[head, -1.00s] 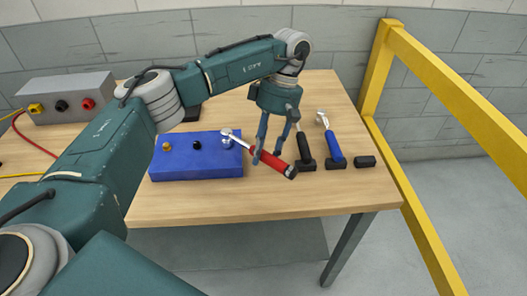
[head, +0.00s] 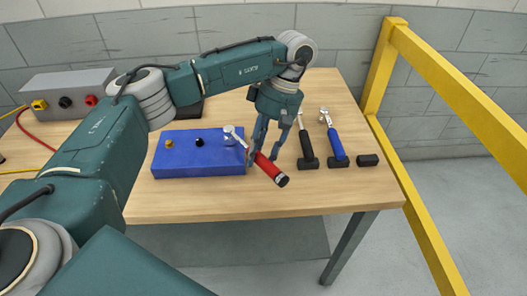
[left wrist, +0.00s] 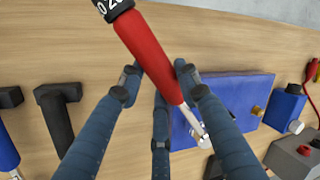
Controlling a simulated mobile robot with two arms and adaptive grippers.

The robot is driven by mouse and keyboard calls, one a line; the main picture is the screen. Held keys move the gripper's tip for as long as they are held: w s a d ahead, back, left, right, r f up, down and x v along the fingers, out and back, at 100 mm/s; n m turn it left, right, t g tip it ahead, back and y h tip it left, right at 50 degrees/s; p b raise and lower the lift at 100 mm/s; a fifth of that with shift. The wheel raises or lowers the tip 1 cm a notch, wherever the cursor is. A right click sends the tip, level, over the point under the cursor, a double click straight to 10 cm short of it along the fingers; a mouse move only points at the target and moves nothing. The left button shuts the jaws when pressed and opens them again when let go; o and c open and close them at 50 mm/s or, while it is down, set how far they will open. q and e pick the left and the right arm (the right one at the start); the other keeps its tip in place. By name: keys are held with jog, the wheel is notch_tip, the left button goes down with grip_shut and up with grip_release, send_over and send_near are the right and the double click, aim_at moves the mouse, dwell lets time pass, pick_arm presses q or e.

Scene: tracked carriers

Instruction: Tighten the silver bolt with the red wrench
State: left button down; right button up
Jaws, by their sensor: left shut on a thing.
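The red wrench (head: 268,168) lies slantwise, its silver head at the right end of the blue block (head: 200,164). The silver bolt (head: 229,142) is under that head and partly hidden; I cannot tell how fully the head sits on it. A gold bolt (head: 168,144) and a black bolt (head: 199,142) stand to its left. My left gripper (head: 262,157) is shut on the wrench's red handle. In the left wrist view the handle (left wrist: 150,55) runs between the fingers (left wrist: 158,76) toward the blue block (left wrist: 245,95). My right gripper is not in view.
A black-handled tool (head: 304,140) and a blue-handled tool (head: 334,138) rest in black holders to the right, beside an empty-looking black block (head: 367,160). A grey box (head: 62,98) with cables stands at the back left. A yellow rail (head: 440,90) runs along the table's right side.

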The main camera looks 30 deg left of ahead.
pick_arm(q)
jog(key=shift+s, duration=0.25)
jog(key=shift+s+a+m, duration=0.3)
jog(key=shift+s+m, duration=0.2)
jog(key=shift+m, duration=0.2)
jog(key=shift+s+y, duration=0.1)
jog(key=shift+y, duration=0.2)
jog(key=shift+s+a+m, duration=0.15)
jog(key=shift+s+m, duration=0.1)
jog(key=shift+m, duration=0.05)
jog(key=shift+w, duration=0.15)
jog(key=shift+w, duration=0.2)
jog(key=shift+r, duration=0.1)
